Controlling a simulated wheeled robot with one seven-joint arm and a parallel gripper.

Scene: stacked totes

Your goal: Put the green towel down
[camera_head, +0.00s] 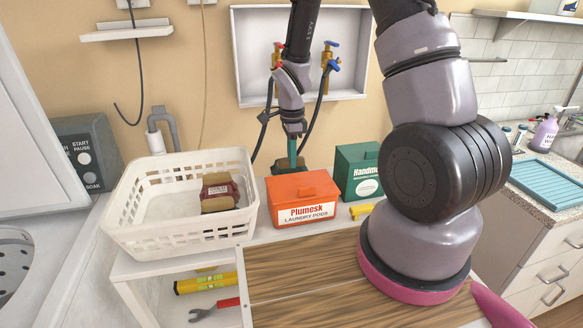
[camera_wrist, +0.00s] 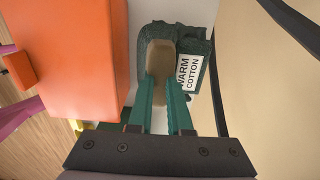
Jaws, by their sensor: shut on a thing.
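The dark green towel (camera_wrist: 150,31) is in the wrist view, just beyond my fingertips, with a tan middle part. A white label reading "WARM COTTON" (camera_wrist: 188,72) shows at its right side. My gripper (camera_wrist: 160,80) has its two teal fingers shut on the towel, at the tan part. In the head view my gripper (camera_head: 292,158) points down behind the orange box, close to the wall. Only a little of the dark towel shows there above the box; the box hides its underside, so I cannot tell whether it rests on the shelf.
The orange laundry pods box (camera_head: 305,197) stands in front of my gripper. A green box (camera_head: 356,168) stands to its right. A white basket (camera_head: 135,215) holding a dark red item (camera_head: 220,192) is to the left. Taps (camera_head: 327,70) are on the wall behind.

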